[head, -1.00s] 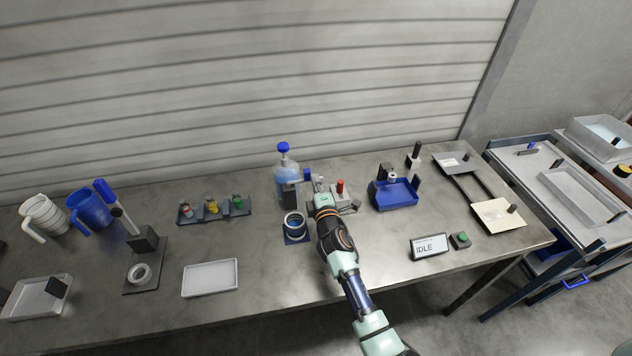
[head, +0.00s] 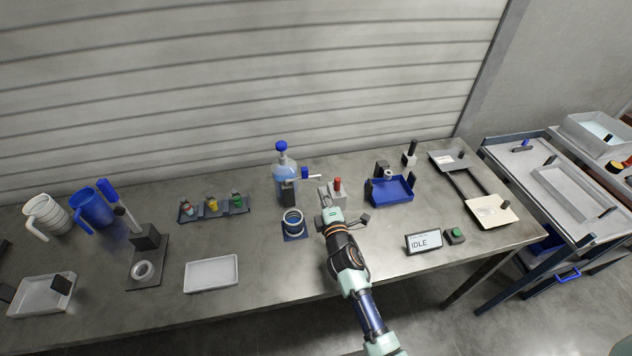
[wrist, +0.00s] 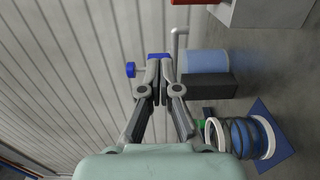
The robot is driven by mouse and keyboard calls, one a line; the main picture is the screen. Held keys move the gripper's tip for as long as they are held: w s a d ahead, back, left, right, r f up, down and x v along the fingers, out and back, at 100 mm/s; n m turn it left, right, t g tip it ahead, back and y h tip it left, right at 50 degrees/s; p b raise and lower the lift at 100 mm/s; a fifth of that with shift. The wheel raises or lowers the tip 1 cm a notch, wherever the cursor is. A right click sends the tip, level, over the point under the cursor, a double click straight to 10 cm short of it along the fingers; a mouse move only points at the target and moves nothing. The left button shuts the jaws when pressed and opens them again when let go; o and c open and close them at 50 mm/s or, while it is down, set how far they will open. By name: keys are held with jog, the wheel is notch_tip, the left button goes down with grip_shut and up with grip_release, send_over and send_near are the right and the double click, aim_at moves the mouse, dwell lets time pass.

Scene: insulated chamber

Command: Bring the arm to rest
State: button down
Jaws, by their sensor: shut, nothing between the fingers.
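My gripper (head: 327,201) is at the end of my arm, above the middle of the grey bench (head: 265,262) in the head view. In the wrist view its two fingers (wrist: 160,68) are closed together, with nothing seen between them. In the head view its tips are near the front of the grey block with a red knob (head: 337,183), and I cannot tell the gap in height. The arm reaches in from the lower right.
Left of the gripper stand a blue-capped bottle (head: 286,180) and a coiled ring stack (head: 292,222). A blue tray (head: 391,190) and an IDLE display (head: 424,244) are to the right. A white tray (head: 211,273) lies at front left. Bare bench shows between them.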

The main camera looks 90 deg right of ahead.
jog(key=s+a+p, duration=0.4)
jog(key=s, duration=0.2)
jog(key=shift+r, duration=0.25)
jog(key=shift+s+d, duration=0.1)
